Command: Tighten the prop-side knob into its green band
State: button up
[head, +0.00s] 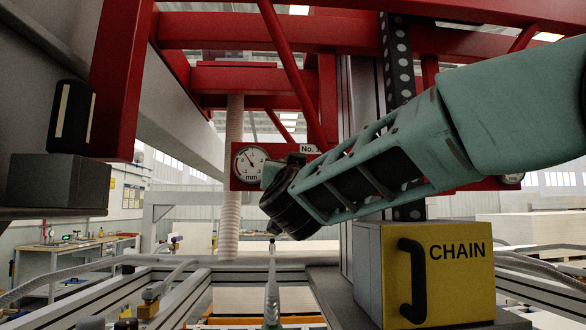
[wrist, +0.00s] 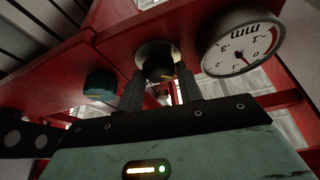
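In the wrist view, my gripper (wrist: 161,80) points up at a red beam, with its two dark fingers apart. A round knob-like part with a pale metal rim (wrist: 156,51) and a dark middle sits on the beam between the fingertips. I cannot tell whether the fingers touch it. A white dial gauge marked mm (wrist: 242,42) is right of it, upside down in this view. In the head view the gauge (head: 249,161) hangs by the "No. 1" label, just left of my arm's end, which hides the knob. I cannot make out a green band.
A dark teal cap (wrist: 100,84) sits on the beam left of my fingers. A yellow box marked CHAIN (head: 455,277) with a black handle stands below my arm. A pale ribbed column (head: 230,215) hangs left of it. Red beams (head: 235,80) close in above.

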jog(key=shift+m+h, duration=0.9)
jog(key=shift+m, duration=0.8)
jog(key=o, duration=1)
jog(key=b+v, duration=0.2)
jog(key=v, duration=0.3)
jog(key=b+v, duration=0.2)
jog(key=v, duration=0.4)
jog(key=b+v, duration=0.2)
jog(key=v, duration=0.4)
jog(key=shift+s+r, duration=0.15)
jog(key=shift+s, duration=0.2)
